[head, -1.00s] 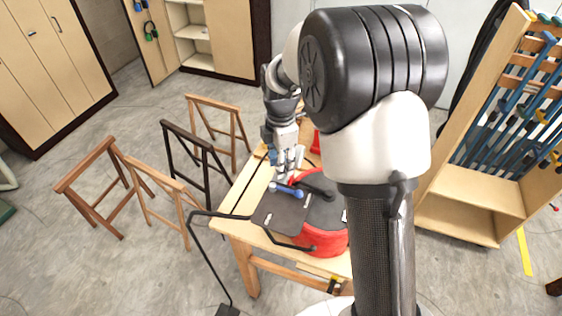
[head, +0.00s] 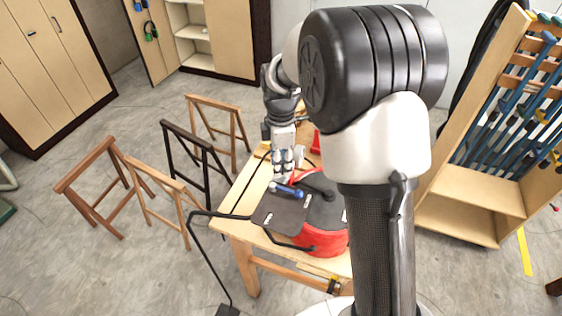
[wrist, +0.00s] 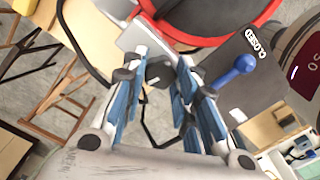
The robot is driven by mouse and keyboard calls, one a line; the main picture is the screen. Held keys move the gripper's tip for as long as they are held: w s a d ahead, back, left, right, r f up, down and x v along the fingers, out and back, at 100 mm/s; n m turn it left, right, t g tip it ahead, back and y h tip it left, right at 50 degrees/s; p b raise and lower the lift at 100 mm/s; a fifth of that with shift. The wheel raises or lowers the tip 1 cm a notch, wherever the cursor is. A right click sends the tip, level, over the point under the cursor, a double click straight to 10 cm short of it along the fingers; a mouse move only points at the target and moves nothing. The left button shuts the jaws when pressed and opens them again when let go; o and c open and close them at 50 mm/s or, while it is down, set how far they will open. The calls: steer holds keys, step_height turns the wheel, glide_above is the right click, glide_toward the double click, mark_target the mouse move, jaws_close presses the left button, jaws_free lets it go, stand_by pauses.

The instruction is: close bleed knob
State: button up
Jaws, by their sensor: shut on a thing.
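The lever also shows in the head view (head: 285,189), just below my fingers.
The red pot (head: 321,241) stands on a wooden bench (head: 240,228). A black hose (head: 200,240) hangs off its left side. Several wooden trestles (head: 95,190) stand on the floor at left. A clamp rack (head: 470,210) stands at right.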

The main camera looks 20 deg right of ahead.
steer(key=m, duration=0.4)
steer(key=shift+m, duration=0.3)
steer(key=m, duration=0.3)
steer(key=shift+m, duration=0.3)
steer(key=m, duration=0.4)
steer(key=shift+m, duration=0.3)
steer(key=m, duration=0.3)
steer(key=shift+m, duration=0.3)
steer(key=m, duration=0.4)
steer(key=shift+d, duration=0.1)
steer(key=m, duration=0.8)
steer(key=shift+m, duration=2.2)
